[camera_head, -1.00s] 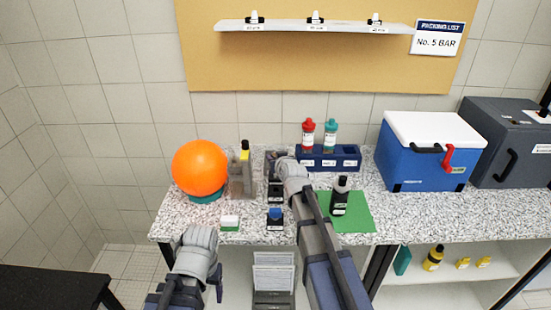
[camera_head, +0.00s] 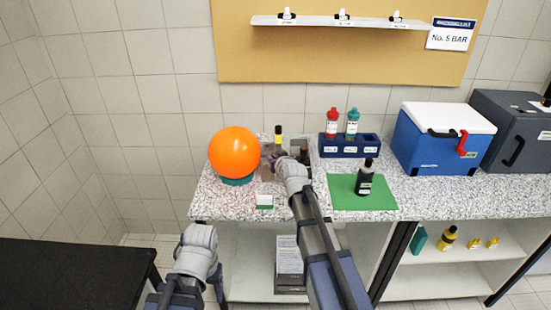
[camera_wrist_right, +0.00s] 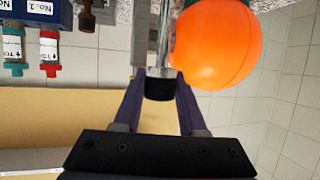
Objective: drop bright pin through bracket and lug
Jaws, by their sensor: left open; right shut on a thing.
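A grey upright fixture, which appears to be the bracket and lug (camera_head: 267,172), stands on the speckled counter just right of the orange ball. My right gripper (camera_head: 278,163) is at its right side and hides part of it. In the right wrist view my right gripper (camera_wrist_right: 158,88) is shut on a small dark piece. A shiny metal strip (camera_wrist_right: 166,35) runs on beyond the fingertips; I cannot tell whether it is the bright pin or part of the fixture. My left gripper (camera_head: 195,288) is low at the bottom edge, open, away from the counter.
A black bottle (camera_head: 364,180) stands on a green mat (camera_head: 345,203). A blue rack (camera_head: 349,147) and blue cooler (camera_head: 440,145) are further right.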

